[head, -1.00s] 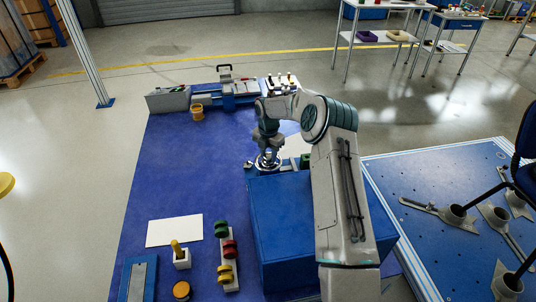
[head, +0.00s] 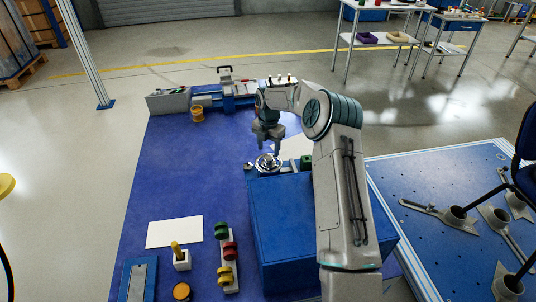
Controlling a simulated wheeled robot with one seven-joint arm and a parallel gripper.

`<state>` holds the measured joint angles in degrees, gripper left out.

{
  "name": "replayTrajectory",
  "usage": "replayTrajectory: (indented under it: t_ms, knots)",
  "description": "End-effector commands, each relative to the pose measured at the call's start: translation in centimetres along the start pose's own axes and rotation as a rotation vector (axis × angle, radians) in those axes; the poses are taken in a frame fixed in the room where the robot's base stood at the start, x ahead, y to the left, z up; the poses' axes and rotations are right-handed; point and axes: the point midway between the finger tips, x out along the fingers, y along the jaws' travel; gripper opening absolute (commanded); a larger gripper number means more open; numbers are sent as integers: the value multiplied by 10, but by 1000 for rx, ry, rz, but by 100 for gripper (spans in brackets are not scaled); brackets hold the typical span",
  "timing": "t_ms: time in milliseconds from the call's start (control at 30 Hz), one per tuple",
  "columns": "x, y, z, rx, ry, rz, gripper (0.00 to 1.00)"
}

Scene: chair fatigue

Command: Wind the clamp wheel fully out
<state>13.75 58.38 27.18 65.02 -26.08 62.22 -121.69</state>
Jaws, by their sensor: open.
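The clamp wheel (head: 268,163) is a small silvery handwheel at the far edge of the blue block, in the middle of the head view. My gripper (head: 270,149) hangs above the wheel, pointing down, with its fingers apart and nothing seen between them. It looks clear of the wheel. The arm hides part of the area to the right of the wheel. How far the wheel is wound cannot be told.
The blue block (head: 290,225) stands under my arm. On the blue mat (head: 185,170) lie a white sheet (head: 174,232) and a rack of green, red and yellow knobs (head: 229,262). The mat's middle is clear.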

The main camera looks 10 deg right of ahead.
Motion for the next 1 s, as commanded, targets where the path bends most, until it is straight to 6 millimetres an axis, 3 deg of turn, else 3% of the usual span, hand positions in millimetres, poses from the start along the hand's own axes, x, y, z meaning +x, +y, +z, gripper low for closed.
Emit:
replayTrajectory:
  t_ms: [200, 400, 1000]
  knots:
    - [-53, 1, 1, 0, -4, 3, 55]
    - [-84, 1, 0, -1, -3, 3, 55]
    - [-105, 0, -5, 25, -10, 0, 55]
